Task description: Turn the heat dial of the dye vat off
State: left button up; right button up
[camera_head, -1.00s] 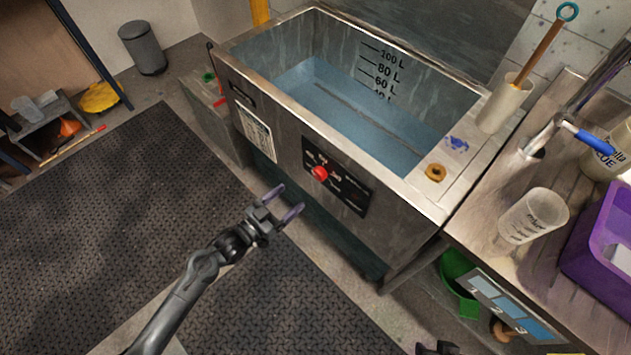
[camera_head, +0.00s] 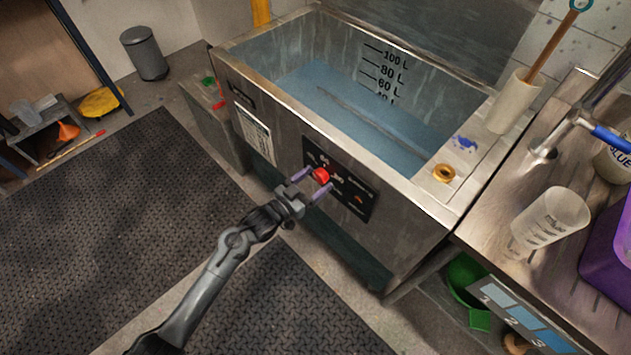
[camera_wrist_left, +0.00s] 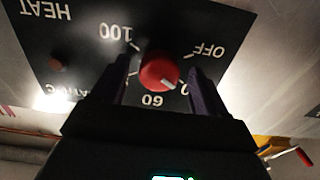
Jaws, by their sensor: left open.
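The red heat dial (camera_head: 321,175) sits on a black panel (camera_head: 352,202) on the front of the steel dye vat (camera_head: 400,225). My left gripper (camera_head: 312,182) is open, with its purple fingers on either side of the dial. In the left wrist view the dial (camera_wrist_left: 160,70) shows between the two fingers (camera_wrist_left: 160,88), with no clear contact. Its white mark points to the lower right, between the 60 and a partly hidden number. The OFF label (camera_wrist_left: 208,50) is at upper right, and the lettering appears upside down. My right gripper is out of view.
The vat holds bluish liquid (camera_head: 340,110). To the right is a steel counter (camera_head: 490,220) with a translucent measuring cup (camera_head: 550,217), a beige holder (camera_head: 513,102) and a purple bin (camera_head: 610,250). Dark mats (camera_head: 100,220) cover the floor. The space before the panel is clear except for my arm.

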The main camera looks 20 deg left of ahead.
pick_arm(q)
jog(key=shift+w+d, duration=0.2)
jog(key=shift+w, duration=0.1)
jog(key=c, duration=1.1)
jog(key=shift+o, duration=0.2)
